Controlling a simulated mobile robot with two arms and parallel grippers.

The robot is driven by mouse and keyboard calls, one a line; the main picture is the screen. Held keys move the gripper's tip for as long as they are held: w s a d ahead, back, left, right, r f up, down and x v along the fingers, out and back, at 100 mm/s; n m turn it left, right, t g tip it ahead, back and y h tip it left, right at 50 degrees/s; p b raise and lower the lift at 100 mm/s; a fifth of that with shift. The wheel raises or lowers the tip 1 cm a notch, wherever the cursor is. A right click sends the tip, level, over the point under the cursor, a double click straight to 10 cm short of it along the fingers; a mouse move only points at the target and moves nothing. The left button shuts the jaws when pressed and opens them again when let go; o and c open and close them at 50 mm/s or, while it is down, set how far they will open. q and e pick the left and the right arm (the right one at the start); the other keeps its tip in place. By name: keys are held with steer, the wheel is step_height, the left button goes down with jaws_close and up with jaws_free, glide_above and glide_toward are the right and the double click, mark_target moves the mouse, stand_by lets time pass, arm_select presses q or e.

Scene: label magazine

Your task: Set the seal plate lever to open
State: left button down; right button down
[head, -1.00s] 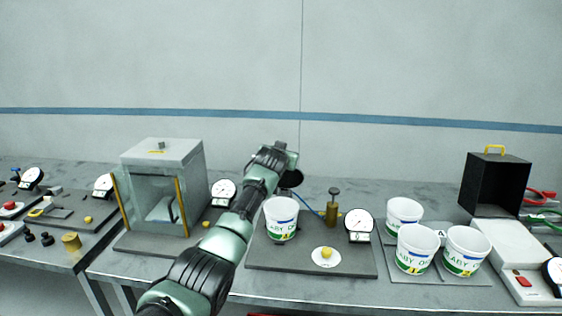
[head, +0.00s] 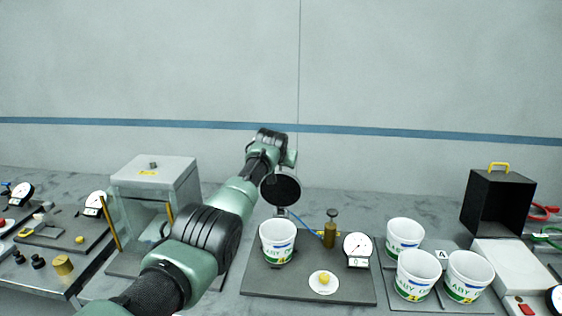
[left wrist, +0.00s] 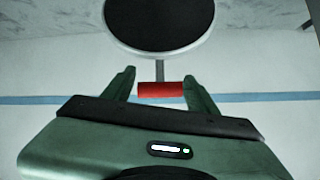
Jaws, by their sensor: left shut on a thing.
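The seal plate is a round black disc with a pale rim (head: 281,190). It stands tilted up, facing the head camera, above and behind a white cup (head: 278,238) on a dark base (head: 255,281). It also shows at the top of the left wrist view (left wrist: 160,22). A short grey stem runs from the disc to a red bar handle (left wrist: 161,90). My left gripper (left wrist: 160,87) is shut on this handle, with a finger at each end. In the head view its fingertips are hidden. My right gripper is not in view.
On the same base stand a brass plunger (head: 331,232), a dial gauge (head: 358,248) and a white disc with a yellow knob (head: 324,283). Three cups stand on a plate to the right. A glass-sided box (head: 153,205) stands left, partly behind my left arm.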

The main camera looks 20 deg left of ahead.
arm_select(q)
steer(key=shift+s+f, duration=0.2)
steer(key=shift+f, duration=0.4)
steer(key=shift+c, duration=2.4)
jaws_free()
steer(key=shift+w, duration=0.2)
steer(key=shift+r, duration=0.25)
steer(key=shift+s+r, duration=0.25)
steer(key=shift+s, duration=0.05)
steer(key=b+v, duration=0.3)
steer(key=v, duration=0.3)
steer(key=shift+s, duration=0.3)
steer(key=shift+d+r, duration=0.1)
